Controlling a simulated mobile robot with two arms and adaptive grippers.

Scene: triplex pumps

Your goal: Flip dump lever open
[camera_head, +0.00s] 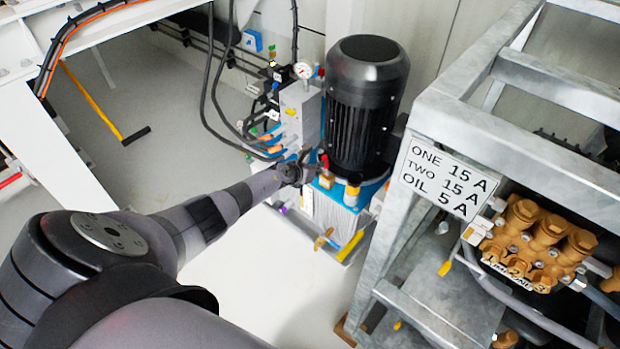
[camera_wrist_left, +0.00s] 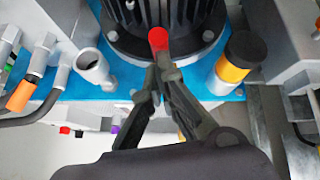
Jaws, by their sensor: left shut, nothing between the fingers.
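A small red handle (camera_head: 323,160) stands at the base of the black motor on the blue-topped hydraulic unit. It also shows in the left wrist view (camera_wrist_left: 158,39); I cannot tell for sure that it is the dump lever. My left gripper (camera_head: 305,164) is shut and empty beside it. In the left wrist view its fingertips (camera_wrist_left: 160,68) meet just below the red handle; whether they touch it is unclear. The handle's lower part is hidden behind the fingers. My right gripper is not in view.
The black motor (camera_head: 366,100) rises right behind the handle. A black-and-yellow cap (camera_wrist_left: 238,60) and a grey pipe elbow (camera_wrist_left: 95,69) flank my fingers. A valve block with a gauge (camera_head: 303,70) and hoses stands left. A galvanized frame (camera_head: 480,130) with brass pumps is at right.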

